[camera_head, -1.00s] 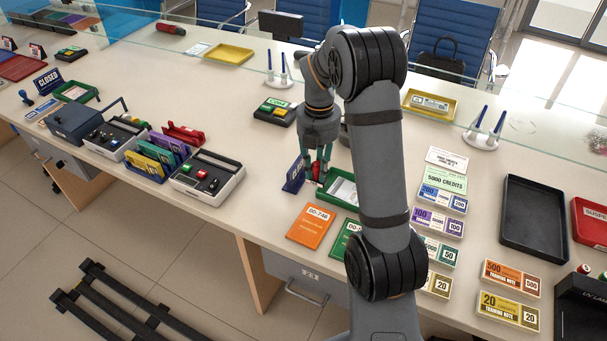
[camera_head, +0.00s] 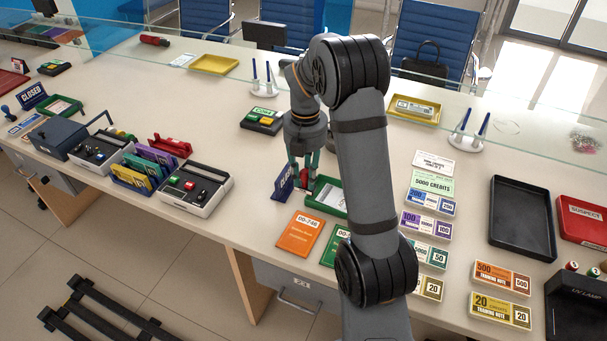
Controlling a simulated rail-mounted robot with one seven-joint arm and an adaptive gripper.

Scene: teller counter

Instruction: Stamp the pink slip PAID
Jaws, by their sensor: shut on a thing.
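My gripper (camera_head: 305,174) points down at the left end of a green tray (camera_head: 340,210), beside a small blue sign (camera_head: 283,183). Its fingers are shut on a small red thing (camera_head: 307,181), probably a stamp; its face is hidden. I cannot tell whether the red thing touches the tray or hangs just above it. A pale slip or card (camera_head: 328,197) lies in the green tray, partly behind my arm. I cannot make out a pink slip in this view, and my arm hides part of the counter.
An orange booklet (camera_head: 300,234) and a green booklet (camera_head: 332,247) lie in front of the tray. Note stacks (camera_head: 432,202) stand to the right of my arm, with a black tray (camera_head: 522,218) beyond. Stamp machines (camera_head: 192,187) stand left. A glass screen runs along the back.

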